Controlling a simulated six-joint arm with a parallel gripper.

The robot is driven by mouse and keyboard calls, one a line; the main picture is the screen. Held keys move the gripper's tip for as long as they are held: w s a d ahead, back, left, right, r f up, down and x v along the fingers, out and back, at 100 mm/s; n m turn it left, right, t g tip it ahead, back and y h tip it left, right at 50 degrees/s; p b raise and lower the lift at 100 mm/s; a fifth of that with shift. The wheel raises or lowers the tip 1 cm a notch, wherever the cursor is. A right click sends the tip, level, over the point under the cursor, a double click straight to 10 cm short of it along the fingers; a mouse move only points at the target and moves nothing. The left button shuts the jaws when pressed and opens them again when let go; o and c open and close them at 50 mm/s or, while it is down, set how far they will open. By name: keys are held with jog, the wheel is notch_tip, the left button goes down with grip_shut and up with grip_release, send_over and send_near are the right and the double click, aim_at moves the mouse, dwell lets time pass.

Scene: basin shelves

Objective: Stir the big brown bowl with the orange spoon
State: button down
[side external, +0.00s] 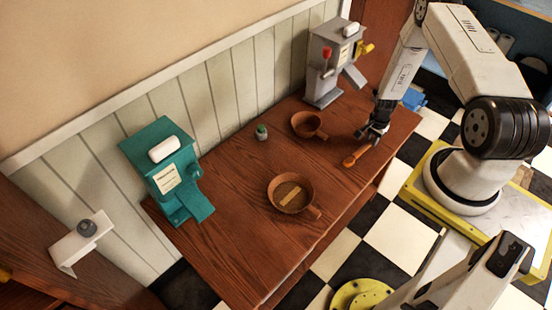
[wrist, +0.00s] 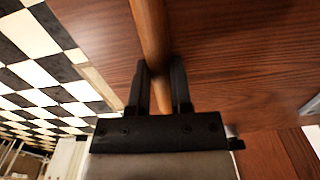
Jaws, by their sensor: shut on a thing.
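My gripper (side external: 372,136) is over the right part of the wooden table in the side view. In the wrist view my gripper (wrist: 160,85) is shut on a brown-orange handle (wrist: 150,30), which runs between its two dark fingers. In the side view the orange spoon (side external: 350,160) extends to the lower left from the fingers, close to the table top. The big brown bowl (side external: 273,193) stands upright on the table to the left of the spoon, with a flat tan piece (side external: 290,197) inside. The spoon is apart from the bowl.
A smaller brown bowl (side external: 305,123) stands farther back, left of my gripper. A teal machine (side external: 165,170) stands at the table's left end and a grey machine (side external: 330,65) at its back right. A small green-topped jar (side external: 261,132) is near the wall.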

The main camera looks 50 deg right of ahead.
jog(key=shift+r, duration=2.35)
jog(key=shift+w+a+r+n, duration=0.2)
jog(key=shift+w+r+n, duration=0.1)
jog(key=shift+w+r, duration=0.1)
jog(key=w+a+r+n, duration=0.9)
jog(key=w+a+r, duration=0.2)
jog(key=a+r, duration=0.25)
jog(key=a+r+n, duration=0.9)
jog(key=a+r, duration=0.4)
jog(key=a, duration=0.3)
jog(key=shift+a+r, duration=0.25)
jog(key=shift+r, duration=0.05)
